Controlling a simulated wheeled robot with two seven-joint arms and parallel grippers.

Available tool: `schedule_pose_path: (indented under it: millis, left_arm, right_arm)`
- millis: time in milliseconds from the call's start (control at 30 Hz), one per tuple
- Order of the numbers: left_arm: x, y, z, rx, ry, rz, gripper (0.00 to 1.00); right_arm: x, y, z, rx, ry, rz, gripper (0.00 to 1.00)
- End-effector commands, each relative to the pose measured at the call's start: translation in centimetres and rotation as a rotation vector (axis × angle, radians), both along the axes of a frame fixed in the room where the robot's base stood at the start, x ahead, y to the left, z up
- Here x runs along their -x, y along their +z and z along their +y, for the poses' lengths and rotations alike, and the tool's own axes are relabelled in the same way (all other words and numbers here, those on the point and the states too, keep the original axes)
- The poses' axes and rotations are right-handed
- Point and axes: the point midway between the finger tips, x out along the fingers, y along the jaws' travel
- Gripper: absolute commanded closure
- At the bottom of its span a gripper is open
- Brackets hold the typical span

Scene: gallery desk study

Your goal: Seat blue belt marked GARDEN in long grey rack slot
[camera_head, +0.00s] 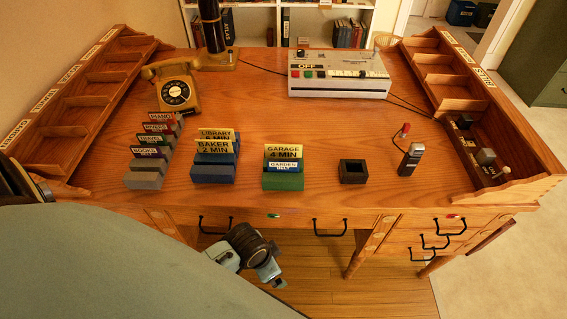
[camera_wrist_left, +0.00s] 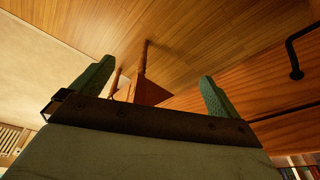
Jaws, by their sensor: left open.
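The blue belt marked GARDEN (camera_head: 283,167) stands in a green block (camera_head: 283,182) at the desk's front middle, in front of a yellow GARAGE 4 MIN card (camera_head: 283,151). The long grey rack (camera_head: 143,181) is on the left of the desktop and holds several coloured labelled belts. Its front end looks bare. My left gripper (camera_wrist_left: 155,88) is open and empty in the left wrist view, with floor and a desk leg beyond its fingers. In the head view, my left wrist is in front of the desk, lower than the top, apart from the belt. My right gripper is not in view.
A blue block (camera_head: 213,174) with LIBRARY and BAKER cards stands between rack and green block. A small dark open box (camera_head: 353,171) and a upright grey device (camera_head: 410,159) are to the right. A telephone (camera_head: 176,87) stands behind. Drawer handles (camera_head: 330,228) jut from the desk front.

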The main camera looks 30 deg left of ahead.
Motion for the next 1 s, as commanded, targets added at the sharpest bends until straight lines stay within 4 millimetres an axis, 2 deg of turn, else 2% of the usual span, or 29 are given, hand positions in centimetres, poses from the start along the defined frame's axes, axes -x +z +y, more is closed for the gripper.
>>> schedule_pose_path:
  millis: [33, 100, 333, 433, 600, 767, 900, 1000]
  left_arm:
    - [-0.4, 2.3, -0.4, 0.005, -0.021, -0.014, 0.0]
    - [-0.7, 4.9, -0.9, 0.01, -0.047, -0.024, 0.0]
    - [-1.3, 12.5, -2.4, 0.017, -0.18, -0.061, 0.0]
    - [-2.1, 16.2, -3.5, 0.004, -0.341, -0.089, 0.0]
    - [-3.9, 17.9, -4.7, -0.034, -0.623, -0.106, 0.0]
    - [-6.0, 18.5, -5.1, -0.083, -0.883, -0.112, 0.0]
    - [-8.7, 19.0, -4.6, -0.147, -1.146, -0.104, 0.0]
    - [-11.3, 19.9, -3.1, -0.208, -1.371, -0.08, 0.0]
  right_arm:
    - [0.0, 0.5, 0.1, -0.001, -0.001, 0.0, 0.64]
    - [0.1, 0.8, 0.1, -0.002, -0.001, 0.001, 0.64]
    - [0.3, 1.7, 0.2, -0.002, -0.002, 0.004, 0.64]
    - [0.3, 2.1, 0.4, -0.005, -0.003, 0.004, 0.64]
    - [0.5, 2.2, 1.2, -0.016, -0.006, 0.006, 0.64]
    - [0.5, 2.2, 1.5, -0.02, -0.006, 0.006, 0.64]
    - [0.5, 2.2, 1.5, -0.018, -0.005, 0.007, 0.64]
    - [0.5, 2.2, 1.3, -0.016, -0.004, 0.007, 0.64]
